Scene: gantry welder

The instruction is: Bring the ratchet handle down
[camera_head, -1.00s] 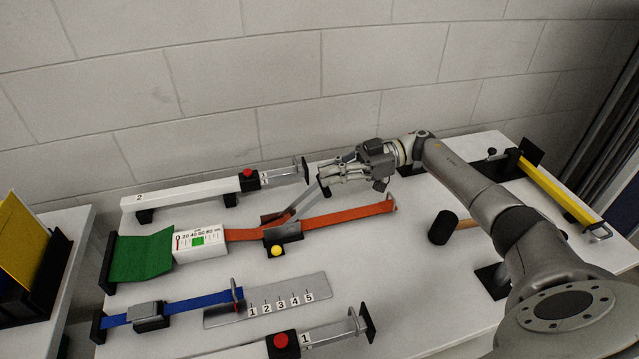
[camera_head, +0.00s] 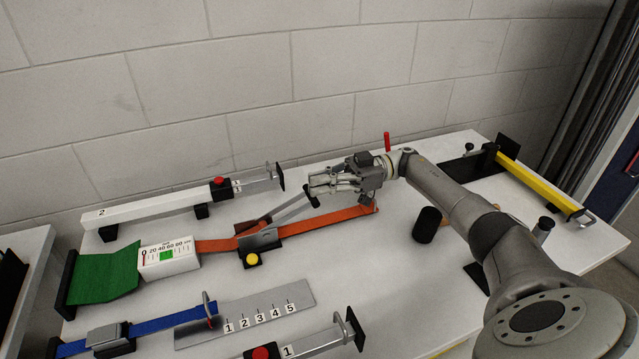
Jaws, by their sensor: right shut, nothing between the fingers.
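The ratchet (camera_head: 262,240) sits on the orange strap on the white table. Its grey handle (camera_head: 290,209) is raised at a slant, from the ratchet up to the right, with its far end by my right gripper. My right gripper (camera_head: 316,184) is shut with nothing between its fingers, just above the handle's upper end. I cannot tell whether they touch. The fingers partly overlap the handle's end. The orange strap (camera_head: 335,218) runs from the white gauge box (camera_head: 168,258) to a hook on the right. My left gripper is not in view.
A white clamp bar marked 2 (camera_head: 150,208) lies behind the ratchet. A blue strap (camera_head: 165,324), a numbered plate (camera_head: 250,312) and clamp 1 (camera_head: 300,347) lie in front. A black mallet head (camera_head: 427,225) stands near my right forearm. A yellow bar (camera_head: 540,184) is at the right.

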